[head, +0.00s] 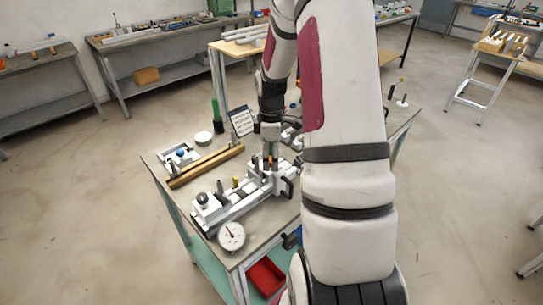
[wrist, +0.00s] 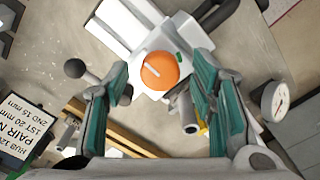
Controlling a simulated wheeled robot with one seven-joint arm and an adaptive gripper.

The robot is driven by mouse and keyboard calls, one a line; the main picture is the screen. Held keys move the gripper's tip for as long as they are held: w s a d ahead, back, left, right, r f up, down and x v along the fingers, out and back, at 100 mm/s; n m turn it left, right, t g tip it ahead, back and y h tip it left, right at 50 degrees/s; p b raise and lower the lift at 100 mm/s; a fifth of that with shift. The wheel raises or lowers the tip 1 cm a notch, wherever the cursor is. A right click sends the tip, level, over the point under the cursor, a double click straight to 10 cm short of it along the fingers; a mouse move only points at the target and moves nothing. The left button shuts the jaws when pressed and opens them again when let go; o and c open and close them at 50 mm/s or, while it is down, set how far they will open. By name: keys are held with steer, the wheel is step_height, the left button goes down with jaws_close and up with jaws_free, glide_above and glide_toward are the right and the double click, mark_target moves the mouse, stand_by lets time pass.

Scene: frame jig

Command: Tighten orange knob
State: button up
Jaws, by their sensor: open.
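The orange knob (wrist: 160,72), round with a white line on its top, sits on a white block of the jig (wrist: 182,36) in the wrist view. A small green mark shows on the block beside it. My gripper (wrist: 160,66) is open, with one teal-padded finger on each side of the knob. A gap shows between each finger and the knob in this view; I cannot tell the height. In the head view my gripper (head: 270,148) points down over the right end of the jig (head: 228,205), and the knob is mostly hidden there.
A black handle (wrist: 238,18) and a ball-ended lever (wrist: 76,69) stand near the fingers. A dial gauge (head: 231,236), brass-coloured bars (head: 206,166), a sign card (head: 242,121) and a white puck (head: 203,138) are on the table. A red bin (head: 266,277) sits below.

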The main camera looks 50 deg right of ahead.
steer(key=c, duration=1.2)
steer(key=shift+o, duration=0.3)
steer(key=shift+m, duration=0.4)
steer(key=m, duration=0.4)
steer(key=shift+m, duration=0.4)
steer(key=m, duration=0.5)
steer(key=shift+f+b, duration=0.1)
steer(key=shift+b, duration=0.2)
steer(key=m+b, duration=0.1)
steer(key=m, duration=0.4)
steer(key=shift+w+m, duration=0.1)
steer(key=shift+m, duration=0.3)
steer(key=m+b, duration=0.1)
steer(key=m, duration=0.4)
steer(key=shift+m, duration=0.4)
